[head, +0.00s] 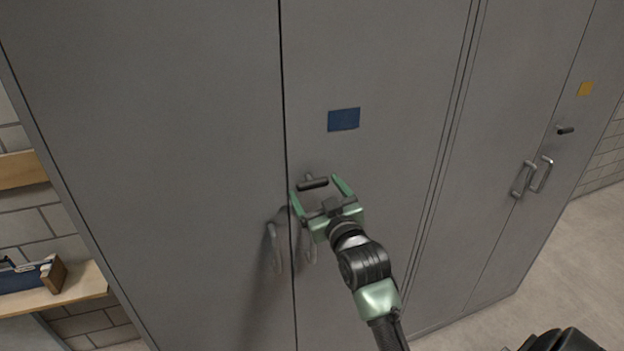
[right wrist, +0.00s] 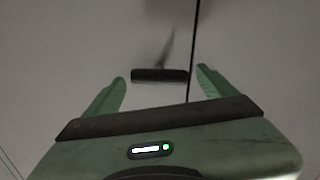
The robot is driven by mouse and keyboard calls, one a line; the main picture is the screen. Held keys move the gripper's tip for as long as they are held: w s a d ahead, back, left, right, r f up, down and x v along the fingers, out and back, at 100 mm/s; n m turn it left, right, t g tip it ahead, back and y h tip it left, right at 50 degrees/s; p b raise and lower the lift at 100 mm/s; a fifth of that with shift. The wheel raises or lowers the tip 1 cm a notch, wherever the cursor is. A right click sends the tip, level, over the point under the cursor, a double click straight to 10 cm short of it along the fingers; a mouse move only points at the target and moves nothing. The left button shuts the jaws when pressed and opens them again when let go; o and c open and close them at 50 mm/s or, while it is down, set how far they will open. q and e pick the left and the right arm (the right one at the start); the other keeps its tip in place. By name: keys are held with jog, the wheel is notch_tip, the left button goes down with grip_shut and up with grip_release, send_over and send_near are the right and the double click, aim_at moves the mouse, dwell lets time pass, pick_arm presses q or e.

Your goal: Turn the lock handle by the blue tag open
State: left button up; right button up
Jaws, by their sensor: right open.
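The blue tag (head: 343,119) is on a grey cabinet door, right of the seam between two doors. Below it sits the lock handle (head: 313,183), a short dark bar lying roughly level on a stem. My right gripper (head: 320,190) is open, with one green finger on each side of the lock handle. In the right wrist view the dark lock handle (right wrist: 160,76) lies crosswise between the tips of the open gripper (right wrist: 160,85), with gaps at both sides. I cannot tell the exact depth between fingers and handle. My left gripper is not in view.
Two pull handles (head: 275,245) hang by the seam just below my right gripper, partly behind it. Farther right, another cabinet has a yellow tag (head: 585,88), a dark lock handle (head: 565,130) and pull handles (head: 541,175). A wooden shelf (head: 85,290) stands at left. Floor is clear at right.

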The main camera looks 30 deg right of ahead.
aim_at(315, 187)
jog(key=shift+p+x, duration=0.3)
jog(key=shift+x, duration=1.2)
jog(key=c, duration=1.3)
